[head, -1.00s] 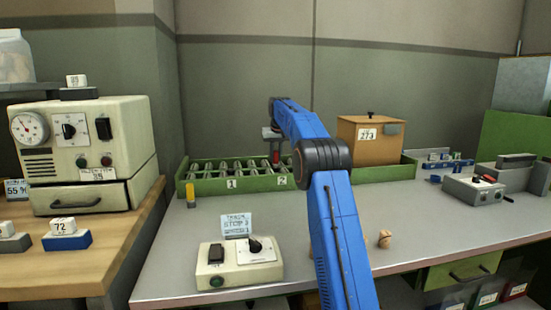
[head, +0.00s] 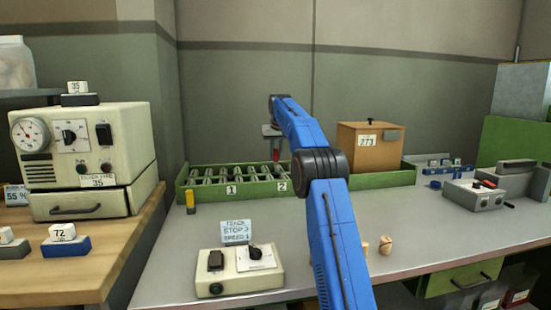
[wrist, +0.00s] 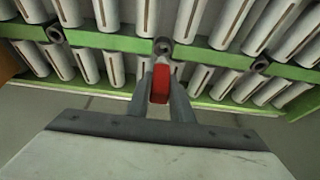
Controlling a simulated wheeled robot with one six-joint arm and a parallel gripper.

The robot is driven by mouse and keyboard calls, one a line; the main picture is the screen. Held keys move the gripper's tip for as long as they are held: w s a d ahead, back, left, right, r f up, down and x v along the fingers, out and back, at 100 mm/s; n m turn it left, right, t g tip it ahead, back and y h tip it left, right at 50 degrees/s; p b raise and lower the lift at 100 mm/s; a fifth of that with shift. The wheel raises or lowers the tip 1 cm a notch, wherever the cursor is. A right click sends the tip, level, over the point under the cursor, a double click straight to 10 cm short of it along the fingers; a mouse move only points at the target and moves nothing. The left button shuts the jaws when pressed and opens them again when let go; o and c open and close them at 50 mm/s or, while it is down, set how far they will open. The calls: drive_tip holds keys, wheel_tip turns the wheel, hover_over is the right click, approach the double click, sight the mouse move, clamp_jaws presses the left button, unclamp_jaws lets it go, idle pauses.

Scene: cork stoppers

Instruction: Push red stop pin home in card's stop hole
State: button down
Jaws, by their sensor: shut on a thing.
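My gripper (wrist: 160,98) is shut on the red stop pin (wrist: 160,84), which also shows below the jaws in the head view (head: 276,155). The pin is over the green roller track (head: 208,197). In the wrist view, a ring-shaped hole (wrist: 162,46) in the green rail lies just beyond the pin. Other ring holes are at the left (wrist: 55,34) and right (wrist: 260,65). I cannot tell whether the pin's tip touches a hole. The card (head: 236,232) shows "STOP 3" and "SPEED 1". Track labels 1 and 2 show; no 3 is visible.
A control box (head: 215,286) with a knob stands at the bench front. A brown box (head: 372,149) marked 273 stands at the track's right. Corks (head: 386,245) lie beside my arm. A yellow-grey piece (head: 190,200) stands at the track's left end. The bench middle-left is mostly clear.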

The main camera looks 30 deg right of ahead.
drive_tip(key=shift+r, duration=0.4)
drive_tip(key=shift+r, duration=2)
